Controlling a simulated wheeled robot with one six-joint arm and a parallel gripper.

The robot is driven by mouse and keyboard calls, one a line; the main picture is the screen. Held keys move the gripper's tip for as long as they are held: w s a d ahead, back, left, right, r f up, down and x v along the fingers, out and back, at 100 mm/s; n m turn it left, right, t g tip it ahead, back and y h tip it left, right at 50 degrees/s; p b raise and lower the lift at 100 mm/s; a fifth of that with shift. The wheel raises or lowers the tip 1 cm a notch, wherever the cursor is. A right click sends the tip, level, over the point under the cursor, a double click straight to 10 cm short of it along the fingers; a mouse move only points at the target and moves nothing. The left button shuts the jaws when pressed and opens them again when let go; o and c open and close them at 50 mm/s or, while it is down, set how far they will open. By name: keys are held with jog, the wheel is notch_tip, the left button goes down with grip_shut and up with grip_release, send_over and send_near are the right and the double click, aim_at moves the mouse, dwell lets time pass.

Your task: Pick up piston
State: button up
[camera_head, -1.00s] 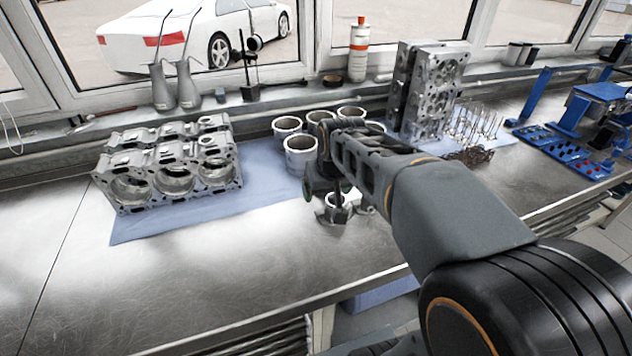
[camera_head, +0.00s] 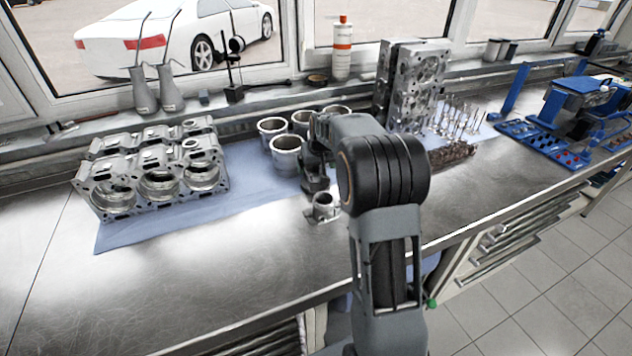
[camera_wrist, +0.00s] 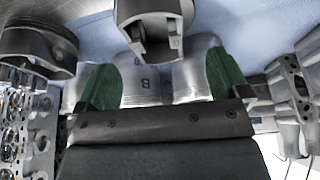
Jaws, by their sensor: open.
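In the wrist view, a piston-like metal part (camera_wrist: 155,25) with a slotted opening is at the top centre, beyond my fingertips. My gripper (camera_wrist: 166,80) is open, its two green-padded fingers apart. Pale metal cylinders, one marked with a letter, show between and behind the fingers; no contact is clear. In the head view my gripper (camera_head: 314,180) is mostly hidden by my arm, close behind the piston.
Several cylinder liners (camera_head: 285,155) stand on the blue cloth (camera_head: 130,232) behind my gripper. An engine block (camera_head: 160,180) lies left, and upright cylinder heads (camera_head: 410,85) stand at the back. Valves (camera_head: 460,115) are right. The front left bench (camera_head: 190,285) is clear.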

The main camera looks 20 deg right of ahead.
aim_at(314, 178)
jog(key=shift+p+x, duration=0.55)
jog(key=shift+x, duration=2.45)
jog(key=shift+s+d, duration=0.1)
jog(key=shift+d, duration=0.1)
jog(key=c, duration=1.2)
jog(key=shift+r, duration=0.1)
jog(key=shift+c, duration=0.4)
jog(key=shift+r, duration=0.1)
